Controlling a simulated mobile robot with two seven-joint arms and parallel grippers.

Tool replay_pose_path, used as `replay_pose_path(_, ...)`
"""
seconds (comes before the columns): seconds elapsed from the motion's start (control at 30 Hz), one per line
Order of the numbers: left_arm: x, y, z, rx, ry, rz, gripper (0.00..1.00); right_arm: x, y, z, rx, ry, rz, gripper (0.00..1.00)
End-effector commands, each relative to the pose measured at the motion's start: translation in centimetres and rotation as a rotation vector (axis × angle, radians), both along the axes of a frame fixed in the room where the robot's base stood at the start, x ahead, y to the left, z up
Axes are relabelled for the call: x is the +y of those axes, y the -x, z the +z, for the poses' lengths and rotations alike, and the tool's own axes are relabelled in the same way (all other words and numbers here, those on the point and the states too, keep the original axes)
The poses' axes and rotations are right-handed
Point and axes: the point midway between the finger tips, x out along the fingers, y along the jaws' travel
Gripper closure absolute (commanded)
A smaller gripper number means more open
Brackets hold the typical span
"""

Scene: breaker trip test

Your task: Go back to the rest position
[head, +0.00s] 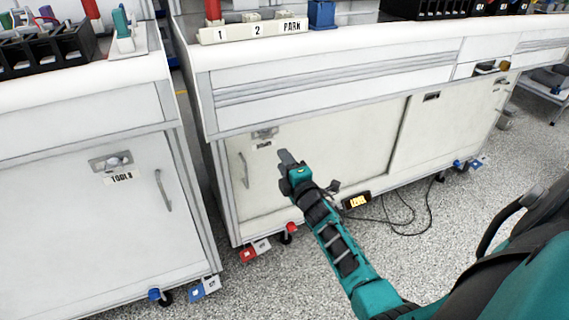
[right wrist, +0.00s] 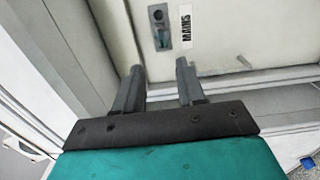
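My right gripper (head: 288,160) is in front of the white cabinet (head: 300,150) under the middle bench, at the end of my teal and black arm. In the right wrist view its two grey fingers (right wrist: 160,70) stand apart with nothing between them. Beyond the fingertips is a pale panel with a metal latch plate (right wrist: 160,27) and a label reading MAINS (right wrist: 187,27). I cannot tell whether the fingers touch the panel, but no contact shows. My left gripper is not in view.
A strip marked 1, 2 and PARK (head: 252,30) lies on the bench top, near a blue block (head: 321,14). A cabinet marked TOOLS (head: 90,210) stands at left. A lit yellow display (head: 356,201) and black cables are low by the cabinet. The speckled floor (head: 300,285) in front is clear.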

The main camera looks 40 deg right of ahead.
Motion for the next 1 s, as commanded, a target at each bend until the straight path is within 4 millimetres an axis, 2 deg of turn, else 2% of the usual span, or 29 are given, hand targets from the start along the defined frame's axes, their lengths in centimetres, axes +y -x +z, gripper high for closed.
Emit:
replay_pose_path(0.47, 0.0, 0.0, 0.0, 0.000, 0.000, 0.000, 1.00, 0.0, 0.1, -0.1, 0.001, -0.004, 0.000, 0.61)
replay_pose_path(0.57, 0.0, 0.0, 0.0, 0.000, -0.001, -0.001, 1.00, 0.6, 0.9, -0.3, 0.008, -0.059, 0.001, 0.61)
replay_pose_path(0.63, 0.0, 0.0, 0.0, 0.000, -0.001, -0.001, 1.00, 1.7, 2.1, -0.8, 0.020, -0.155, 0.004, 0.61)
replay_pose_path(0.77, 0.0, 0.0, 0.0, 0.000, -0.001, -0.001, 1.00, 6.0, 6.0, -2.1, 0.073, -0.469, 0.016, 0.61)
replay_pose_path(1.0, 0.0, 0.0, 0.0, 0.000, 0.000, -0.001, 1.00, 16.8, 15.1, -4.0, 0.287, -1.115, 0.002, 0.61)
